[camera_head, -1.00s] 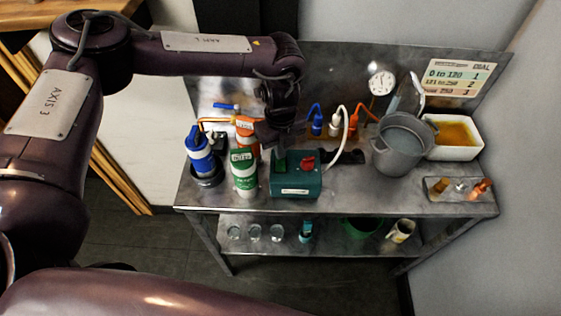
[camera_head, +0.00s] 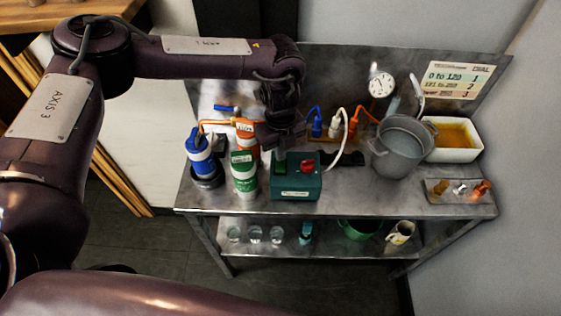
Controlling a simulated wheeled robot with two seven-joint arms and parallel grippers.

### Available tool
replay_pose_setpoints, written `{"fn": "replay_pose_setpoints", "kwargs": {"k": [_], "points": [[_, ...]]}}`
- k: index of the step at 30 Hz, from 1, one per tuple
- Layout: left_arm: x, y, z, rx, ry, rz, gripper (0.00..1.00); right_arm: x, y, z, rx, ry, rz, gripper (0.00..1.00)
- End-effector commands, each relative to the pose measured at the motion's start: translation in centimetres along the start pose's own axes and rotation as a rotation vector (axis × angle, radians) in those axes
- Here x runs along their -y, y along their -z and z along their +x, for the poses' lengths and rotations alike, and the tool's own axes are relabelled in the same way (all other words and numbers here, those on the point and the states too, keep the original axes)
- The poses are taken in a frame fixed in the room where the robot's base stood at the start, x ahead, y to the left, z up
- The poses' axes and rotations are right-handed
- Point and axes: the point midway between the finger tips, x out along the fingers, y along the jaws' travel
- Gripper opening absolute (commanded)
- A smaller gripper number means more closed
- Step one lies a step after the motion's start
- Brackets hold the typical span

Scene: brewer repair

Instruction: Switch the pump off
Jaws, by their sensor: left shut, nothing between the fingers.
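The pump looks to be the dark green box (camera_head: 296,187) on the metal bench, with a white label on its front. On its top are a green switch (camera_head: 280,168) at the left and a red knob (camera_head: 308,165) at the right. My left gripper (camera_head: 279,155) points down just above and behind the green switch. It is shut and empty. I cannot tell whether its tips touch the switch, or which way the switch is set. My right gripper is not in view.
A green-and-white bottle (camera_head: 244,178) stands close left of the pump, with a blue bottle (camera_head: 201,158) farther left. An orange bottle (camera_head: 246,134) is behind. A grey pot (camera_head: 402,150) and a white tub (camera_head: 452,154) stand right.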

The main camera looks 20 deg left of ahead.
Motion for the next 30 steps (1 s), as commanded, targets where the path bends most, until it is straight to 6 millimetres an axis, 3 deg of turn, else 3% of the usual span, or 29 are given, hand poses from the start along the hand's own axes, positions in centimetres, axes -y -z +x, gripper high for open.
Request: {"fn": "replay_pose_setpoints", "kwargs": {"k": [19, 30], "points": [[0.0, 0.0, -5.6, 0.0, 0.001, -0.001, 0.0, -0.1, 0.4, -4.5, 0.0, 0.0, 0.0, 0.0], [0.0, 0.0, -5.9, 0.0, 0.0, 0.0, 0.0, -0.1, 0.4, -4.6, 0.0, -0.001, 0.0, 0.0]]}}
